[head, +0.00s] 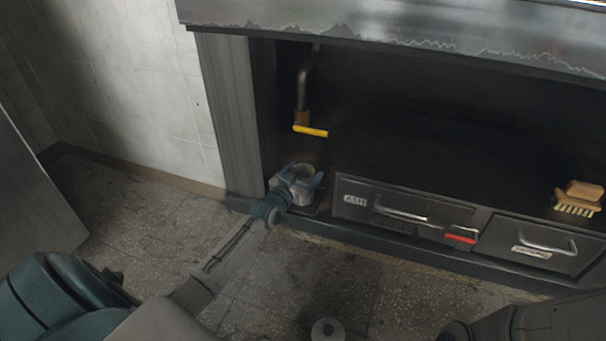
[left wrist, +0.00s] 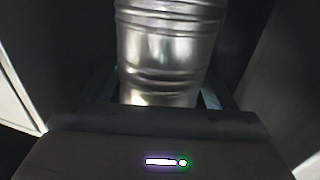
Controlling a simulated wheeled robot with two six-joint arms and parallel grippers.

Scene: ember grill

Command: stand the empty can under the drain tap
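The empty can (head: 303,181) is ribbed bare metal with an open top. It is upright in the narrow bay at the left of the grill cabinet. The drain tap (head: 302,116) hangs from a pipe above it, with a yellow handle (head: 311,131). The can's mouth is below the tap. My left gripper (head: 301,184) reaches in with one finger on each side of the can, closed against its sides. In the left wrist view the can (left wrist: 165,50) fills the middle between the fingers; its base is partly hidden. My right gripper is not in view.
To the right of the can is an ash drawer (head: 390,208) with a bar handle and red latch (head: 461,239). A second drawer (head: 545,245) is further right. A brush (head: 579,198) lies above it. A grey post (head: 230,110) borders the bay's left; tiled floor is open in front.

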